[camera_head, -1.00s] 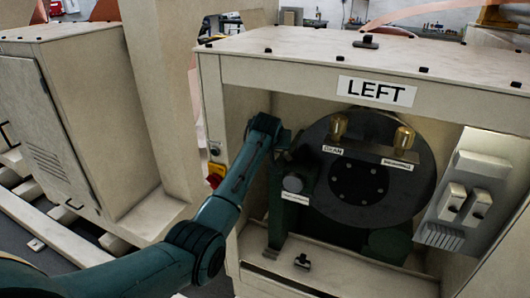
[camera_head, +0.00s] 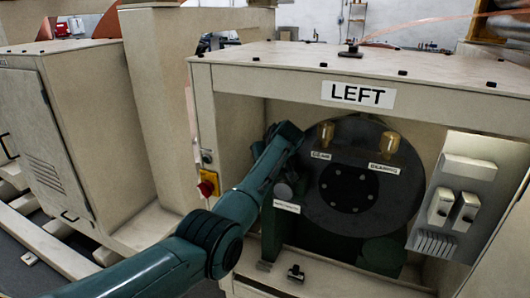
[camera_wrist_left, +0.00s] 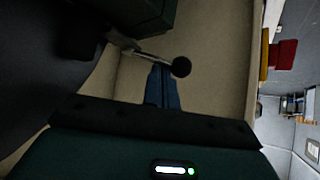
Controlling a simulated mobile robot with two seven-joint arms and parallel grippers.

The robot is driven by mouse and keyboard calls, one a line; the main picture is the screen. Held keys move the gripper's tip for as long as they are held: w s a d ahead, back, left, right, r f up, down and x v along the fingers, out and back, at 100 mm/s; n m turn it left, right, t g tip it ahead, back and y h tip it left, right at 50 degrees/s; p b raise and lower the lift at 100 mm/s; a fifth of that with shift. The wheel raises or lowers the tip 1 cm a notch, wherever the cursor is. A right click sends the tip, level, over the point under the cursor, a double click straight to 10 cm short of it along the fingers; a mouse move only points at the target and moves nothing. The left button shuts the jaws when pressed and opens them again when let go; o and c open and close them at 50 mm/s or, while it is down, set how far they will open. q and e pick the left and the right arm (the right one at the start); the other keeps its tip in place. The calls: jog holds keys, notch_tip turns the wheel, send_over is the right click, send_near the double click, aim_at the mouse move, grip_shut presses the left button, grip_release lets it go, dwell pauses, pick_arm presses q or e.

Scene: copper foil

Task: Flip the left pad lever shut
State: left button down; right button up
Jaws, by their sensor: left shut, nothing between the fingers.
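The cabinet marked LEFT (camera_head: 358,95) stands open at the front. My left arm reaches into its left side, and the gripper itself is hidden behind the arm in the head view. In the left wrist view my left gripper (camera_wrist_left: 160,78) is shut and empty. A lever, a thin pale rod with a black ball knob (camera_wrist_left: 181,67), lies just beyond the fingertips. The knob is slightly right of the fingers; I cannot tell whether they touch. The lever does not show in the head view. My right gripper is not in view.
Inside the cabinet are a large dark disc (camera_head: 349,188), two brass cups (camera_head: 326,133) and a pale switch panel (camera_head: 455,205). A red knob on a yellow box (camera_head: 207,185) sits on the left front post. A small dark latch (camera_head: 296,272) is on the lower sill.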

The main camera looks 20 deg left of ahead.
pick_arm(q)
jog(key=shift+s+d+f, duration=0.15)
jog(key=shift+d+f, duration=0.05)
jog(key=shift+d, duration=0.05)
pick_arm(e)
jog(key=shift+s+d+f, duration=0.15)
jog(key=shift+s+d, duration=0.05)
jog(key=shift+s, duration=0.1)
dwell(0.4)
